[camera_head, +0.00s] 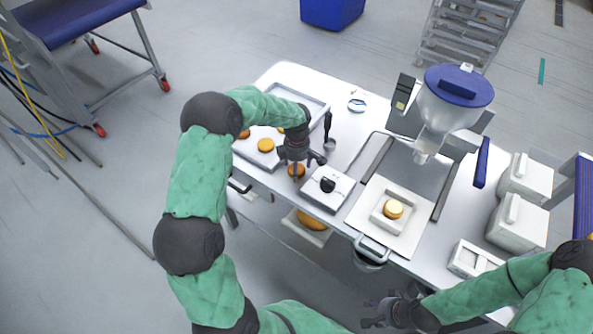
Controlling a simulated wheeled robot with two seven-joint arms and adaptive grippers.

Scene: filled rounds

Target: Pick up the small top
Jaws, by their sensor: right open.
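Small round golden-brown pieces, which may be the tops, lie on a white tray (248,153) at the table's left; one piece (265,145) sits near its middle. Another round piece (296,170) is just below my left gripper (300,162), whose fingers point down close to it; I cannot tell whether they touch it. A round piece (393,209) sits in a white square holder (377,217) under the funnel. My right gripper (378,312) is open and empty, in front of the table at the bottom. I cannot tell which round is the small top.
A blue-lidded funnel (447,105) stands over the table (345,125). A white block with a black knob (326,188) is right of my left gripper. A larger round (311,220) sits in a lower tray. White boxes (517,222) stand at the right.

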